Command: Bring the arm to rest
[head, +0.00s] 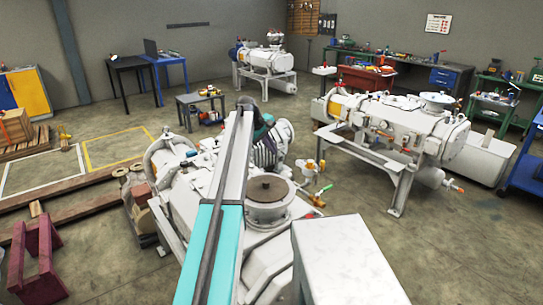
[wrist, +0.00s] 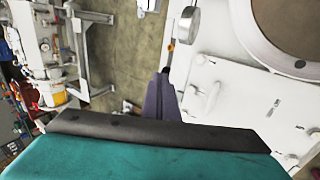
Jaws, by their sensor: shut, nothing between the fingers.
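My arm (head: 232,165) reaches out from the bottom of the head view over a large white screw vacuum pump (head: 185,195). Its dark far joint and a bit of teal show beside the pump's motor. My gripper is hidden or too unclear to make out in the head view. In the wrist view my gripper (wrist: 163,76) shows as narrow grey-purple fingers, shut and empty. White pump casing (wrist: 205,70) with a round opening lies to the right of the fingers. I cannot tell whether the fingers touch it.
A second white pump (head: 400,125) on a frame stands at right, a third (head: 265,62) at the back. A small table (head: 200,98) stands behind the near pump. Wooden beams (head: 75,207) and a red stand (head: 37,255) lie at left.

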